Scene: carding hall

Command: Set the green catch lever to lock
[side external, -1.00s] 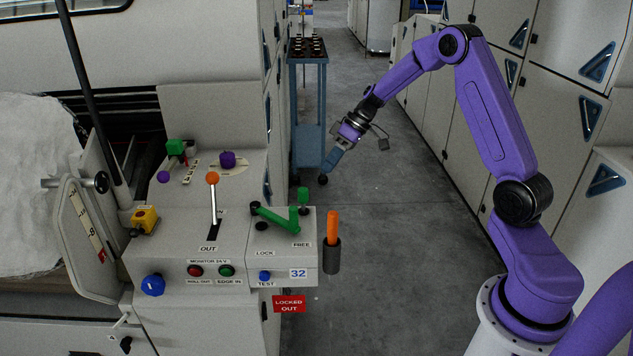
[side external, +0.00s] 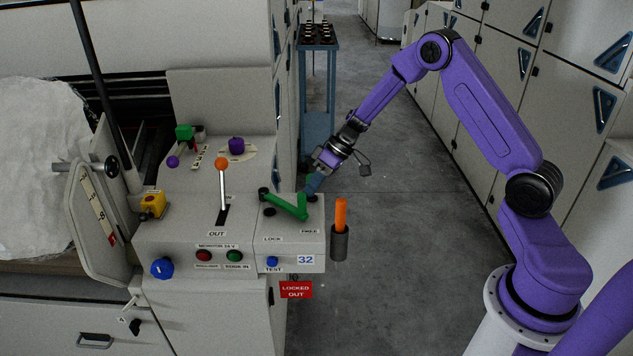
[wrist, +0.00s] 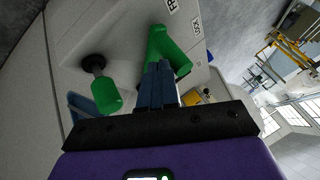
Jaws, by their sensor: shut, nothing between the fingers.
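My gripper (side external: 312,190) is shut and empty, pointing down just behind and right of the handle. In the wrist view the closed fingertips (wrist: 157,68) overlap the green lever (wrist: 168,48); I cannot tell whether they touch it.
A green knob on a stem (wrist: 105,95) stands close beside the fingers. An orange-topped lever (side external: 222,185) stands to the left, and an orange handle in a dark holder (side external: 340,215) is at the right edge. A LOCKED OUT tag (side external: 296,290) hangs below.

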